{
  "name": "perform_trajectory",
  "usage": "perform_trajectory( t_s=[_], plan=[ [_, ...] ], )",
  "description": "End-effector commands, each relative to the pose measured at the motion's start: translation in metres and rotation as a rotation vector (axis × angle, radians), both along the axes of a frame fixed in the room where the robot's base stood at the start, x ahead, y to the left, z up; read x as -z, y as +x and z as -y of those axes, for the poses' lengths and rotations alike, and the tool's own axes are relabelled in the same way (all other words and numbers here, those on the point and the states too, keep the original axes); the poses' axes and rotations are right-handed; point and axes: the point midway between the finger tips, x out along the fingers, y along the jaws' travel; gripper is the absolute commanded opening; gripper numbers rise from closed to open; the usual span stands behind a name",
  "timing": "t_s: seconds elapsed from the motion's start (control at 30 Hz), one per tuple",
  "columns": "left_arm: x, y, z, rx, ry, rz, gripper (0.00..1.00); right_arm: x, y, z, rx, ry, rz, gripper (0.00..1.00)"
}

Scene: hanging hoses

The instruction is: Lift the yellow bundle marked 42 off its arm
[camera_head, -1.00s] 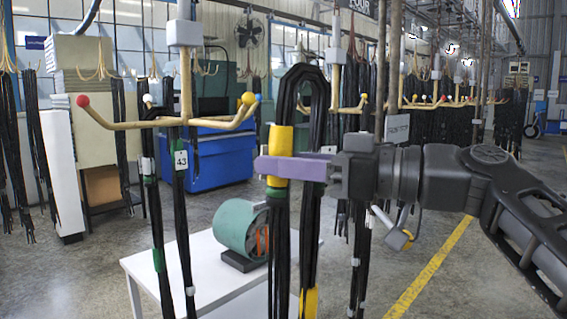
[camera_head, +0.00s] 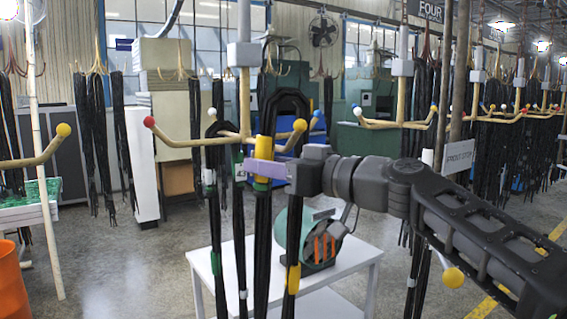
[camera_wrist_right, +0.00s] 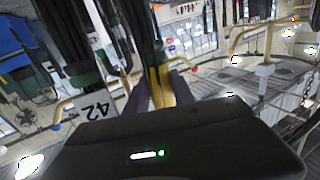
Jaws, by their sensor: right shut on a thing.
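The yellow-banded bundle is a black hose loop (camera_head: 285,101) with a yellow band (camera_head: 263,150) on its left strand. My right gripper (camera_head: 262,170), with purple fingers, is shut on this band, which also shows between the fingers in the wrist view (camera_wrist_right: 160,86). The loop's top stands above the tan rack arm (camera_head: 200,142). The arm's yellow ball end (camera_head: 300,125) overlaps the right strand in the picture; their depth order is unclear. A white tag reading 42 (camera_wrist_right: 95,108) appears upside down in the wrist view. My left gripper is not in view.
A green-banded bundle (camera_head: 238,180) hangs close on the left, its tag too small to read. A white table (camera_head: 340,272) with a green drum (camera_head: 293,232) stands below.

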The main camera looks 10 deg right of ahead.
Motion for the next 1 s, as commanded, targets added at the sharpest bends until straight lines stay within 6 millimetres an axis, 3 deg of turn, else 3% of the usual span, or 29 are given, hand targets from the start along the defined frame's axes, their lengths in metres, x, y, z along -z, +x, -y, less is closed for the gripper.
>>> perform_trajectory(
  t_s=[0.53,1.0],
  plan=[
    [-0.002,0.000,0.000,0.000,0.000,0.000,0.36,-0.004,-0.006,0.002,0.001,0.002,0.006,0.00],
    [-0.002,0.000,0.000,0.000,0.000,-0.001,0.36,-0.003,-0.035,0.012,0.002,0.002,0.006,0.00]
  ],
)
